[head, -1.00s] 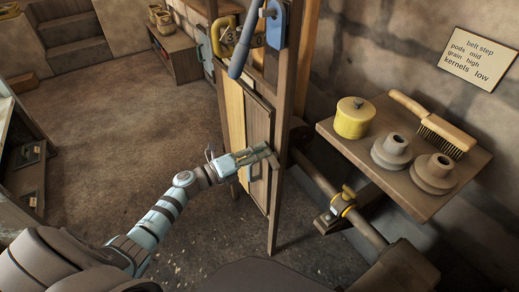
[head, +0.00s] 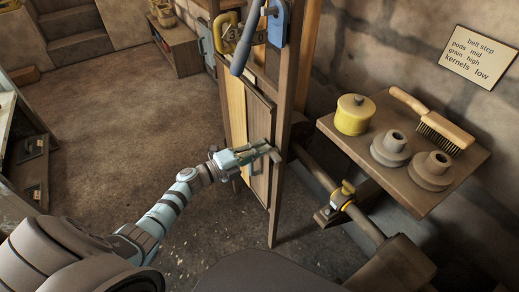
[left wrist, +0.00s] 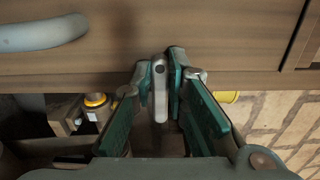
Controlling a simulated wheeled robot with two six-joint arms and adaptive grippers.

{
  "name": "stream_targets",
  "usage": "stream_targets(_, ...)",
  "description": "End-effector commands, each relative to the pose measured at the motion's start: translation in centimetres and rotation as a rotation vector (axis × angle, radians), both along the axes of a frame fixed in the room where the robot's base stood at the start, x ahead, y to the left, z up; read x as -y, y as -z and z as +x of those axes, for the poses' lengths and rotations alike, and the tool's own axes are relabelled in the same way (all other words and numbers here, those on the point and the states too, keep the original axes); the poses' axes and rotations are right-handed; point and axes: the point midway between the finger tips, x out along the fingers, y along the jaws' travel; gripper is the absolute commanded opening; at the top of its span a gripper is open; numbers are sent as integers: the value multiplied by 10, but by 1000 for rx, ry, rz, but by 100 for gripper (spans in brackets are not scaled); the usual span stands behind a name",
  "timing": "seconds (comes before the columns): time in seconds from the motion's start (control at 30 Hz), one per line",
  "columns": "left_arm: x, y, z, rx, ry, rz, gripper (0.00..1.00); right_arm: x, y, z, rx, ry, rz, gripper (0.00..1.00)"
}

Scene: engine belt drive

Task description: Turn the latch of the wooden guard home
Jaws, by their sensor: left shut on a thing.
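The wooden guard (head: 261,122) is an upright panel in a timber frame at the middle of the head view. Its latch (left wrist: 160,92) is a small grey metal bar with a dark round pivot in the left wrist view. There it points down in the picture, between the teal finger pads. My left gripper (head: 262,153) is at the guard's frame edge, shut on the latch. One end of the latch (head: 275,154) shows past the fingertips in the head view. The fingers hide part of it. My right gripper is not in view.
At right, a wooden shelf (head: 400,180) holds a yellow pot (head: 354,114), two stepped pulleys and a brush (head: 432,122). A shaft with a yellow-ringed fitting (head: 343,195) runs below. The floor at left is clear.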

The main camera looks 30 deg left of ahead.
Motion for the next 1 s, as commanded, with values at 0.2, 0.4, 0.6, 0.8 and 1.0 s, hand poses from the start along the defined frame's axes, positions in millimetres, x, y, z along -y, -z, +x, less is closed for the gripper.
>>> stream_targets(0.2, 0, -1, 1, 2, -1, 0, 0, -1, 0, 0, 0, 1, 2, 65)
stream_targets(0.4, 0, -1, 0, 1, 0, 0, 34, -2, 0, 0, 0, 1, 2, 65)
stream_targets(0.6, 0, 0, 0, 1, 0, 2, 34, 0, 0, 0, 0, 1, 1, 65)
stream_targets(0.8, -13, 1, -23, -1, 0, 5, 34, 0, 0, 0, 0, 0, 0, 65)
stream_targets(1.0, -42, 2, -71, -4, 1, 5, 34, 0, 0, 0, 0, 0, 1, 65)
